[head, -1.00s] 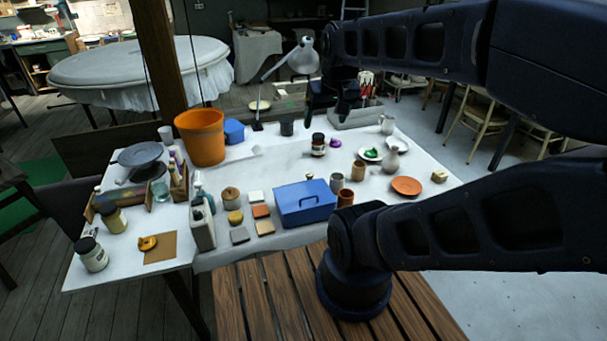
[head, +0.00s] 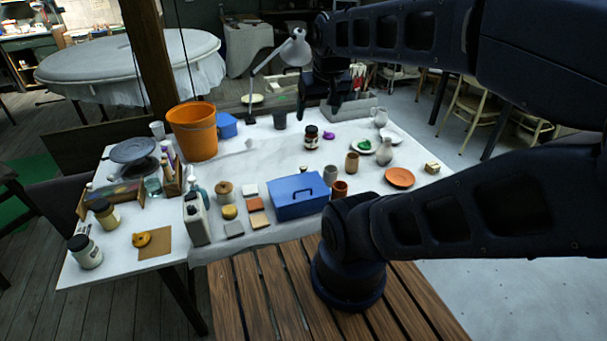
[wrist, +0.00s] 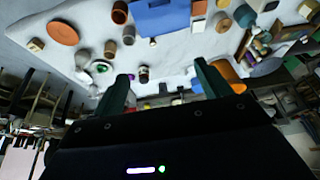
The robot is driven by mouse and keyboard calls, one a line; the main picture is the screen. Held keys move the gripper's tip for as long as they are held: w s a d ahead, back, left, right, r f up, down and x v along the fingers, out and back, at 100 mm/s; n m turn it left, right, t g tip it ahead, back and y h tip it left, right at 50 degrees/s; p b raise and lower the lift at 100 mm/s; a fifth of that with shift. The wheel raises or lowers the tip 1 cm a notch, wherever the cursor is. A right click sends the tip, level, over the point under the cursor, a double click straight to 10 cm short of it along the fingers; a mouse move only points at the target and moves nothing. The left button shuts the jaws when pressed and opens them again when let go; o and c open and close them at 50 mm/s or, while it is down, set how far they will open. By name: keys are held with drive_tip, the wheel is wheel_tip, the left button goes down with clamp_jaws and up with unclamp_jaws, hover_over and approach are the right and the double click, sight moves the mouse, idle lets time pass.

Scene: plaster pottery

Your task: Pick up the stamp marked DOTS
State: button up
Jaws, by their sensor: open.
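No marking reading DOTS is legible in either view, so I cannot tell which object is that stamp. A small light wooden block (head: 432,167) sits near the table's right edge; it also shows in the wrist view (wrist: 36,45). A tiny pale piece with a dark top (head: 304,170) stands just behind the blue toolbox (head: 298,207). My gripper (head: 318,104) is open and empty above the far part of the table. In the wrist view its two fingers (wrist: 163,75) point toward the tabletop and are apart from every object.
The white table (head: 270,160) is crowded at left with an orange bucket (head: 196,138), bottles and jars. A dark jar (head: 311,137), cups, a vase (head: 385,152) and an orange dish (head: 399,177) stand right of centre. A lamp (head: 293,50) rises behind. The middle has free room.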

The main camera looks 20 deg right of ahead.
drive_tip(key=c, duration=0.5)
drive_tip(key=n+g+h, duration=0.2)
drive_tip(key=n+g, duration=0.1)
drive_tip(key=n, duration=2.2)
hover_over(303, 169)
drive_tip(key=a, duration=0.2)
drive_tip(key=s+a+f+x, duration=0.1)
drive_tip(key=s+a+x, duration=0.15)
drive_tip(key=x, duration=1.35)
drive_tip(key=s+a+f+x, duration=0.1)
drive_tip(key=s+a+x, duration=0.15)
drive_tip(key=x, duration=1.25)
drive_tip(key=shift+d+x, duration=0.2)
drive_tip(key=shift+x, duration=1.9)
drive_tip(key=shift+w+x, duration=0.2)
drive_tip(key=shift+x, duration=1.1)
drive_tip(key=shift+w+x, duration=0.15)
drive_tip(key=shift+x, duration=1.15)
